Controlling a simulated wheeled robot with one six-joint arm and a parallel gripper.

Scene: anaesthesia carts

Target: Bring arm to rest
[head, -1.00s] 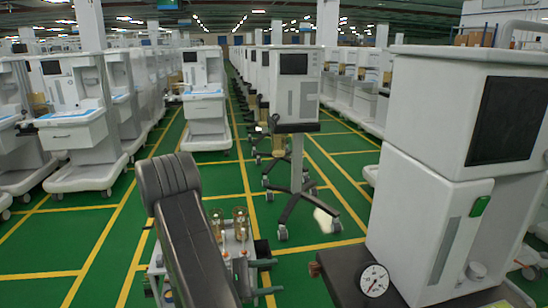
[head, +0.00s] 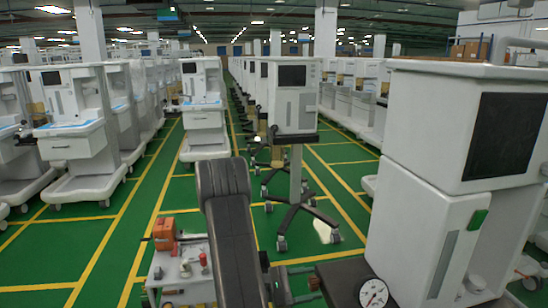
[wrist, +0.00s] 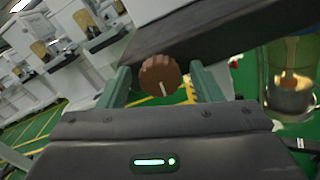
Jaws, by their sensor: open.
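My gripper shows in the wrist view (wrist: 161,85), with its two greenish fingers apart. A round brown knob-like thing (wrist: 160,75) with a pale mark appears between the fingers; I cannot tell how far beyond them it is, and nothing looks clamped. In the head view my dark arm link rises at the lower middle. A dark part with green lights beside it at the lower right seems to be my gripper, partly hidden by the link.
A low white trolley (head: 185,290) with an orange-red device (head: 164,234) stands left of my arm. A large white cart (head: 430,190) with a pressure gauge (head: 373,293) is close at the right. A pole-mounted monitor unit (head: 295,105) stands ahead. Green floor is free between the rows.

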